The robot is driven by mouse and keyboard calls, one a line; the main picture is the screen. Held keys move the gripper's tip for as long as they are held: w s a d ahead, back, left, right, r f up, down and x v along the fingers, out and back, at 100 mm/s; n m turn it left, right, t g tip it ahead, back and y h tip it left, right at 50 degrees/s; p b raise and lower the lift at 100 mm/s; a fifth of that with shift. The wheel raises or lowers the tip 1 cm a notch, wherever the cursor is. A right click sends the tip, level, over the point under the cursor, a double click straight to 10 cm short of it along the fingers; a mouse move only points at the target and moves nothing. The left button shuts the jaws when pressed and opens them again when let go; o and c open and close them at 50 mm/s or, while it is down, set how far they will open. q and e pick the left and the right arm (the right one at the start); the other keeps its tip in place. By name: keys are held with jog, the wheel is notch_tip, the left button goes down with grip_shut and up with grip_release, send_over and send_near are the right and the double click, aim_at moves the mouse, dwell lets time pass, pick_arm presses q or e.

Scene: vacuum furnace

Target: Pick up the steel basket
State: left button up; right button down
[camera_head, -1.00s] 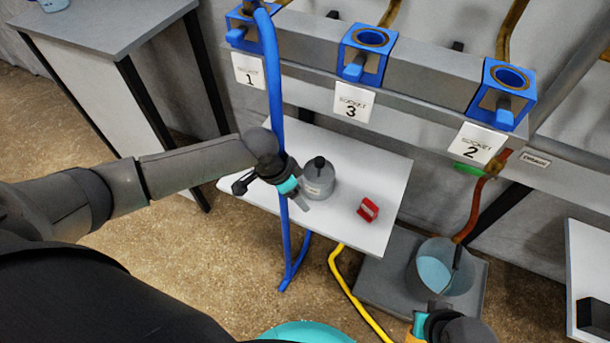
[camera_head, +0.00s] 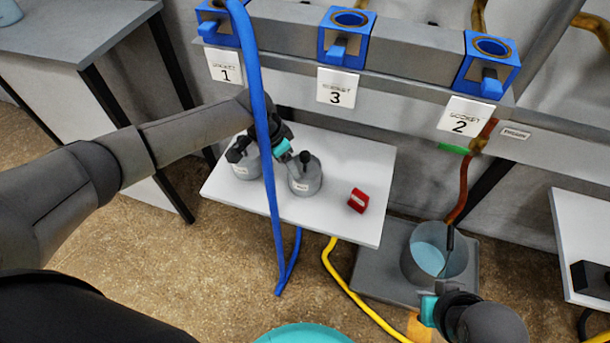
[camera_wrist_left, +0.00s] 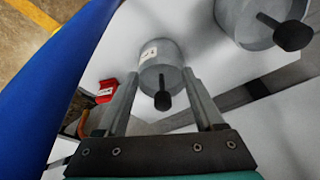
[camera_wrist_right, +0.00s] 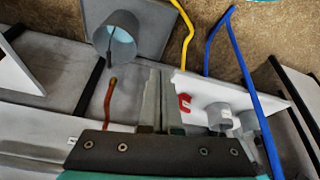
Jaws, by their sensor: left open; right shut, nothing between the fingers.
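Two grey cylindrical canisters with black knobs and small labels stand on a white table (camera_head: 340,150); the labels are too small to read, so I cannot tell whether either is the steel basket. The right canister (camera_head: 306,180) is also in the left wrist view (camera_wrist_left: 160,55), between the open fingers of my left gripper (camera_wrist_left: 163,74), with no clear contact. The left canister (camera_head: 245,167) stands beside it, partly behind my arm, and fills the upper right of the left wrist view (camera_wrist_left: 250,20). My right gripper (camera_head: 432,302) is shut and empty, near a grey bucket.
The grey bucket (camera_head: 425,250) with pale blue contents stands on a grey plate (camera_head: 375,270). A red block (camera_head: 358,200) lies on the white table. A blue hose (camera_head: 270,170) hangs in front of the table. Blue sockets labelled 1, 3 and 2 line the rail behind.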

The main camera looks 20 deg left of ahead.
aim_at(305, 153)
pick_arm(q)
jog(key=shift+w+d+f+b, duration=0.1)
jog(key=shift+w+d+b, duration=0.65)
jog(key=shift+w, duration=0.35)
jog(key=shift+w+d+b, duration=0.3)
jog(key=shift+w+d, duration=0.15)
jog(key=shift+w, duration=0.15)
jog(key=shift+w+d+b, duration=0.4)
jog(key=shift+w, duration=0.1)
jog(key=shift+f+b, duration=0.35)
jog(key=shift+b, duration=0.05)
jog(key=shift+w+f, duration=0.1)
jog(key=shift+f, duration=0.05)
pick_arm(e)
jog(key=w+a+r+t+y, duration=0.1)
jog(key=w+a+t+y, duration=0.2)
jog(key=w+a+t, duration=0.2)
jog(key=shift+a+r+n, duration=0.2)
jog(key=shift+a+n, duration=0.1)
jog(key=shift+a, duration=0.4)
pick_arm(q)
grip_shut()
